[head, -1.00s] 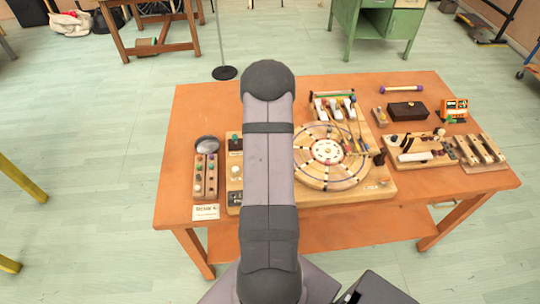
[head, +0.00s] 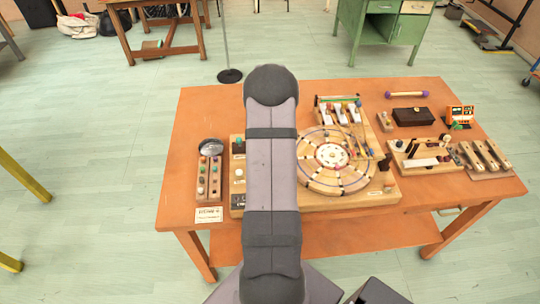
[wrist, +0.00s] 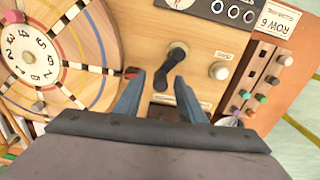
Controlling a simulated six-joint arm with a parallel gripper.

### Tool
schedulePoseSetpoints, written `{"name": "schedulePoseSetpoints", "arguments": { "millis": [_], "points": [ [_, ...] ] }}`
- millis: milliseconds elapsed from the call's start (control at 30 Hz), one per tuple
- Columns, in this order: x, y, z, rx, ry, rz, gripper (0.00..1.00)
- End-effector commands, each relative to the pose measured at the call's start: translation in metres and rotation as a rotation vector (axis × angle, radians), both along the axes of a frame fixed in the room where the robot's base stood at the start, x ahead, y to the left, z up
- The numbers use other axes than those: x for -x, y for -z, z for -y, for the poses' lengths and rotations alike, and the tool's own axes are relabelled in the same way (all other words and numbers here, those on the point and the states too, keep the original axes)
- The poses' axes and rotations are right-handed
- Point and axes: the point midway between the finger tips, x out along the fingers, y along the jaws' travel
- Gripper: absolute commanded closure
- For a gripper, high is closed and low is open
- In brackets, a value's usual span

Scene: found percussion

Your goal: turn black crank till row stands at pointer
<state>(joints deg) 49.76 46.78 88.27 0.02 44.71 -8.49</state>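The black crank (wrist: 171,66) stands on the light wooden board in the wrist view, its arm slanting down-left. My gripper (wrist: 159,80) is open, with its two blue-grey fingers on either side of the crank's lower end; I cannot tell whether they touch it. The numbered wooden wheel (wrist: 68,62) is at the left, and shows in the head view (head: 318,180). A small red piece (wrist: 131,72) at the wheel's rim may be the pointer. A card (wrist: 276,20) reads "ROW 6". In the head view my arm hides the crank and gripper.
A white knob (wrist: 220,70) stands right of the crank, beside a small label. A wooden strip with coloured pegs (wrist: 258,85) lies further right. In the head view, a dark box (head: 412,117) and other wooden instruments crowd the right of the orange table (head: 290,236).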

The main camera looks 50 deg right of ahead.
Motion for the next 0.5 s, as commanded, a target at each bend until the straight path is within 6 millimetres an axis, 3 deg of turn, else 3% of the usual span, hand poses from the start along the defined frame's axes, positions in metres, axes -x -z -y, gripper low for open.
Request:
{"name": "schedulePoseSetpoints", "arguments": {
  "millis": [300,500],
  "points": [
    [0.001,-0.001,-0.001,-0.001,0.000,-0.002,0.64],
    [0.000,-0.018,0.000,0.001,0.000,0.001,0.64]
  ]
}}
